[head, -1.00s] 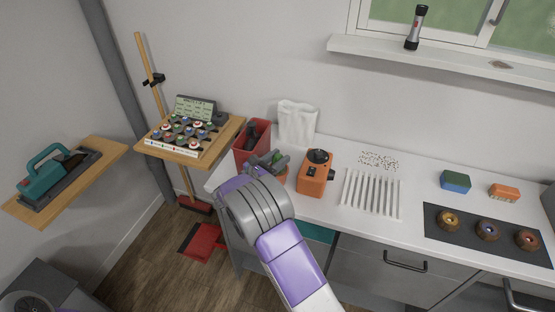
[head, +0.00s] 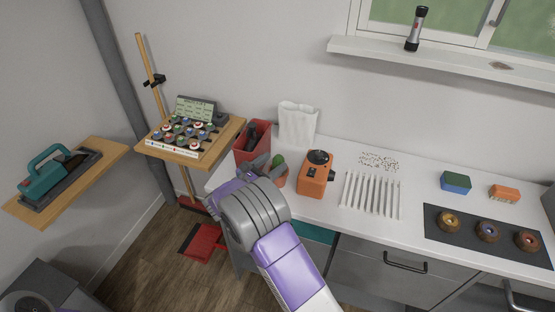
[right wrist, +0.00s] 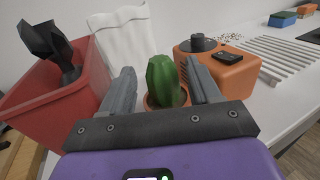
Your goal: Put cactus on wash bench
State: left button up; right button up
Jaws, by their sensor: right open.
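The green cactus (right wrist: 163,80) stands upright in a terracotta pot (right wrist: 182,99) on the white bench top (head: 330,211). In the head view the cactus (head: 278,160) shows just past my right gripper (head: 268,166). In the right wrist view my right gripper (right wrist: 160,88) is open, with one finger on each side of the cactus and no clear contact. The lower pot is hidden behind the gripper's base. My left gripper is not in view. I cannot tell which surface is the wash bench.
A red bin (right wrist: 50,90) holding a black object stands left of the cactus. An orange device (head: 314,178) stands close on its right. A white bag (head: 298,122) is behind. White rods (head: 371,193) and a black panel with several knobs (head: 486,232) lie further right.

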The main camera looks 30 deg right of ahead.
jog(key=v, duration=0.9)
